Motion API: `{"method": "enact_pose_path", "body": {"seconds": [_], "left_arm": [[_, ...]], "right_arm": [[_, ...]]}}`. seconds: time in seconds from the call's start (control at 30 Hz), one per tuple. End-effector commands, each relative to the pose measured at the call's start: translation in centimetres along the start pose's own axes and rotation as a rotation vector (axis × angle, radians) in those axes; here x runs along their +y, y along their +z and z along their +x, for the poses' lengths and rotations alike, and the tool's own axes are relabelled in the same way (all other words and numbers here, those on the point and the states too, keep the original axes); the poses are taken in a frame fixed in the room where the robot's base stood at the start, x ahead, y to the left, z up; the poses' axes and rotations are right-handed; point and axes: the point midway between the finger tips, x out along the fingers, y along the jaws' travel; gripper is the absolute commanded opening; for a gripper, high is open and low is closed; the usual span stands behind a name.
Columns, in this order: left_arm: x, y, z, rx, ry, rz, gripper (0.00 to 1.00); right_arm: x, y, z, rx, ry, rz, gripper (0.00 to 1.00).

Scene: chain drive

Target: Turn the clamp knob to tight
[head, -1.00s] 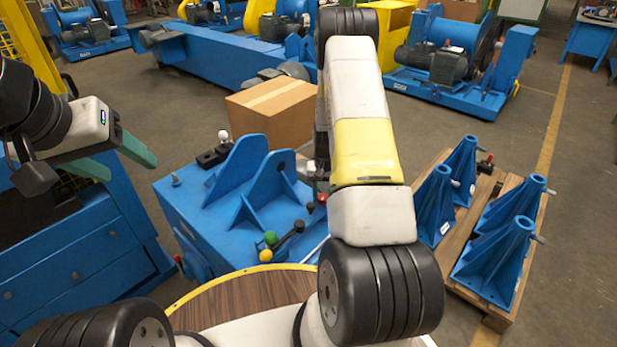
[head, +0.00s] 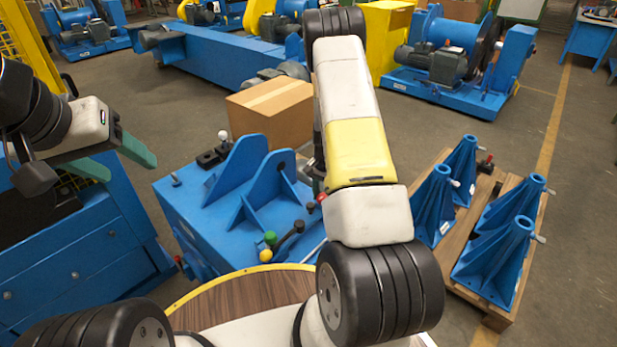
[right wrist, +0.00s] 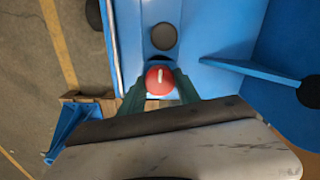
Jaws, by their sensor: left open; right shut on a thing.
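The clamp knob (right wrist: 160,80) is red and round with a white mark across its top, and it shows in the right wrist view. The mark runs nearly up and down in that picture. My right gripper (right wrist: 159,92) has its green fingers on either side of the knob and is shut on it. In the head view my right arm hides most of this gripper and its contact with the knob. My left gripper (head: 128,166) is open and empty at the left, in the air, well away from the knob.
The blue machine base (head: 190,215) carries upright blue plates (head: 240,168) and levers with coloured balls (head: 271,238). A cardboard box (head: 270,112) stands behind it. Blue stands (head: 495,262) are on a pallet at right. A blue cabinet (head: 75,265) is at left.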

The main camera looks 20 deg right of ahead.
Motion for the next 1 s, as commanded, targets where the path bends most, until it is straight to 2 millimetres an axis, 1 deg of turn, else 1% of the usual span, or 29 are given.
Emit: {"method": "enact_pose_path", "body": {"seconds": [0.23, 0.27, 0.3, 0.37, 0.63, 0.73, 0.83, 1.0], "left_arm": [[0.0, 0.0, 0.0, 0.0, 0.0, 0.0, 0.6], [0.0, 0.0, 0.0, 0.0, 0.0, 0.0, 0.6], [0.0, 0.0, 0.0, 0.0, 0.0, 0.0, 0.6], [0.0, 0.0, 0.0, 0.0, 0.0, 0.0, 0.6], [0.0, 0.0, 0.0, 0.0, 0.0, 0.0, 0.6], [0.0, 0.0, 0.0, 0.0, 0.0, 0.0, 0.6], [0.0, 0.0, 0.0, 0.0, 0.0, 0.0, 0.6], [0.0, 0.0, 0.0, 0.0, 0.0, 0.0, 0.6]], "right_arm": [[-0.1, -0.1, -0.1, 0.003, -0.002, 0.003, 0.0], [-0.1, -0.1, -0.1, 0.003, -0.002, 0.002, 0.41], [-0.1, -0.1, -0.1, 0.003, -0.002, 0.002, 0.48], [-0.1, -0.1, 0.0, 0.002, -0.002, 0.002, 0.6], [0.0, 0.0, 0.0, 0.001, -0.001, 0.001, 0.6], [-0.1, -0.1, -0.4, 0.002, -0.001, 0.0, 0.6], [-0.1, -0.1, -1.6, 0.004, -0.002, 0.0, 0.6], [-0.1, -0.1, -4.6, 0.004, -0.003, 0.0, 0.6]]}}
